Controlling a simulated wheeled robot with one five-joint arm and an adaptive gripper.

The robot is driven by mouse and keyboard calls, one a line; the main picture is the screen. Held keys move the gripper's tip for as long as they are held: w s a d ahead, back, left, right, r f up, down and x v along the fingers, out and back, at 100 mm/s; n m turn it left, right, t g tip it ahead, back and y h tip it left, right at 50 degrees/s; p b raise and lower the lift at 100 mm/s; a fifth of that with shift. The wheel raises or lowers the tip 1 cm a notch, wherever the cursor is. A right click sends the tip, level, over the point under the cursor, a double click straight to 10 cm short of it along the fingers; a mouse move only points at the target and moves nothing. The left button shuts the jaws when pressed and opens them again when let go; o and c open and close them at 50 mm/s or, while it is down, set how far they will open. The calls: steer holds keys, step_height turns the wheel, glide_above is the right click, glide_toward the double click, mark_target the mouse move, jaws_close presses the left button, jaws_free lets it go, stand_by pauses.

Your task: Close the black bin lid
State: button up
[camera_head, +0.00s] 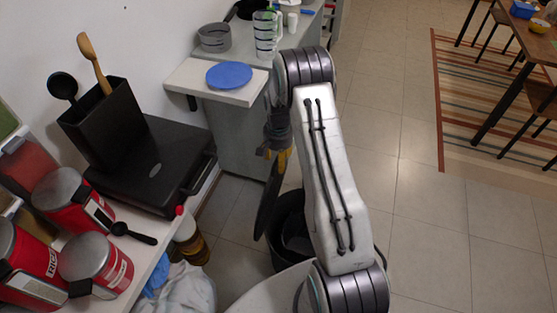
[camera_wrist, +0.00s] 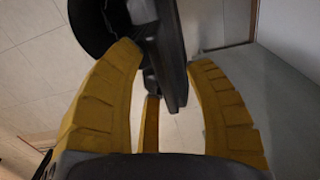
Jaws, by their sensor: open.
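The black bin (camera_head: 287,228) stands on the floor, partly hidden behind my arm. Its dark lid (camera_head: 268,200) is raised, standing almost upright at the bin's left side. My gripper (camera_head: 276,160) is at the lid's upper edge, with its yellow fingers pointing down. In the wrist view, my gripper (camera_wrist: 165,56) is open, and the lid (camera_wrist: 173,62) is seen edge-on between the yellow fingers. A gap shows on the right finger's side; whether the left finger touches the lid I cannot tell. A dark rounded part, likely the bin (camera_wrist: 90,22), shows at the upper left.
A counter with red canisters (camera_head: 100,262), a black case (camera_head: 150,165) and a utensil holder (camera_head: 105,125) is at the left. A white shelf (camera_head: 195,84) with a blue disc (camera_head: 229,75) is behind my gripper. Tiled floor (camera_head: 430,235) is clear at the right.

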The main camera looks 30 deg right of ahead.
steer(key=shift+f, duration=0.45)
jaws_close()
stand_by(0.3)
